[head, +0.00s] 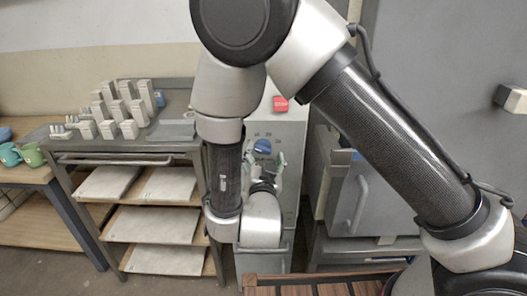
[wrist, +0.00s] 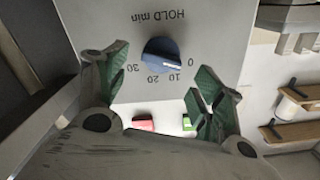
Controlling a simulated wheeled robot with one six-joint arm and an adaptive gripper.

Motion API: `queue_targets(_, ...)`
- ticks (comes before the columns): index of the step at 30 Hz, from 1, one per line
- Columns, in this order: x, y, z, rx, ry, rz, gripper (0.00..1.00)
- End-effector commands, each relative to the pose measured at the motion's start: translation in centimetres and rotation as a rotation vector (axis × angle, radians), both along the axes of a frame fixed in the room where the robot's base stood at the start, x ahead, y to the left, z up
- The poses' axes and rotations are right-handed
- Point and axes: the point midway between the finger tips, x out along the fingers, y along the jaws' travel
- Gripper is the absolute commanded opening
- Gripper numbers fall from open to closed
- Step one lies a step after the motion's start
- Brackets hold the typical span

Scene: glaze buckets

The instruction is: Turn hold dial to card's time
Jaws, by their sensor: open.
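The hold dial (wrist: 161,54) is a round blue knob on a pale grey panel, under upside-down lettering "HOLD min" in the wrist view. Marks 0, 10, 20 and 30 curve around it. Its white pointer line appears to point close to the 0 mark. The dial also shows in the head view (head: 263,147). My gripper (wrist: 160,88) is open, with green-padded fingers apart on either side of the dial and nothing seen between them. In the head view my gripper (head: 264,178) is just below the dial, partly hidden by my wrist. I see no readable card.
A red STOP button (head: 280,104) sits above the dial. Red (wrist: 144,125) and green (wrist: 187,122) parts show beyond my fingers. A rack (head: 66,161) with white blocks on top stands left. A grey cabinet (head: 372,195) with a handle stands right.

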Motion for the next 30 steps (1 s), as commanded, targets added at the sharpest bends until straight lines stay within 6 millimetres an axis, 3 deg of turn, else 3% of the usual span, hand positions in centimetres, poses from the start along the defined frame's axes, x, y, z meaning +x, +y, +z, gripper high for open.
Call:
queue_targets(7,3.2,-0.2,0.0,-0.001,0.001,-0.001,0.68)
queue_targets(17,3.7,-0.1,0.0,-0.002,0.002,0.002,0.68)
queue_targets(24,3.7,-0.1,0.0,-0.002,0.002,0.002,0.24)
queue_targets(30,3.7,-0.1,0.0,0.002,0.002,0.002,0.22)
